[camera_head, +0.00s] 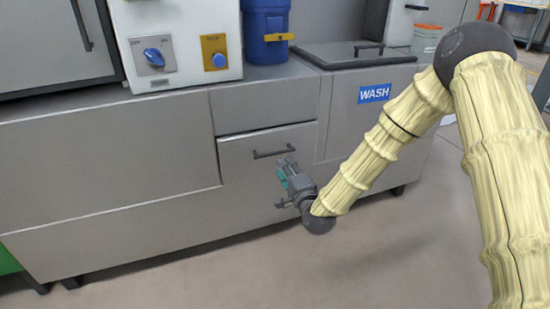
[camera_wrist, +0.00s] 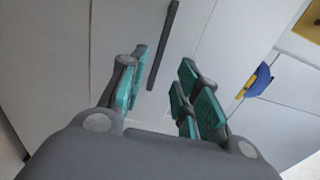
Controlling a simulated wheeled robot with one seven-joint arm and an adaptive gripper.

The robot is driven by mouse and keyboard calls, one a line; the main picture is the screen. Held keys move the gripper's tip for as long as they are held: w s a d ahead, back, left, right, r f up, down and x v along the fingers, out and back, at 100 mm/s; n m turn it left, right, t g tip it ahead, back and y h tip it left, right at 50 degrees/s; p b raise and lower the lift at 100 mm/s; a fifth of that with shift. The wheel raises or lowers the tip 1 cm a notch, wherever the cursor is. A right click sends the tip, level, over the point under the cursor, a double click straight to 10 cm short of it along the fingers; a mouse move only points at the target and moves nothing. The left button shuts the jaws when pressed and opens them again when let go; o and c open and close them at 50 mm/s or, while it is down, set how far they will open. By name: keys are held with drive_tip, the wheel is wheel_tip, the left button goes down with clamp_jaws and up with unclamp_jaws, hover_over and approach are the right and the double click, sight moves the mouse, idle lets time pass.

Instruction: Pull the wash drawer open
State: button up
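A closed grey drawer front (camera_head: 240,165) with a dark bar handle (camera_head: 273,153) is in the cabinet, left of and lower than the blue WASH label (camera_head: 374,93). The handle also shows in the wrist view (camera_wrist: 163,45), running up the picture beyond my fingers. My gripper (camera_head: 286,168) is in front of the drawer, just below the handle in the head view. In the wrist view my gripper (camera_wrist: 163,60) is open, with teal pads apart and nothing held. The handle's near end appears in the gap between the fingertips; contact cannot be told.
A white box with a blue knob (camera_head: 153,56) and a yellow-plated switch (camera_head: 217,56) stands on the counter. Beside it are a blue container (camera_head: 266,30) and a grey lid with a bar handle (camera_head: 355,54). The floor (camera_head: 290,265) before the cabinet is clear.

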sight(275, 154)
drive_tip(key=b+x, duration=0.3)
drive_tip(key=x, duration=0.7)
drive_tip(key=shift+a, duration=0.1)
drive_tip(key=shift+s, duration=0.1)
clamp_jaws()
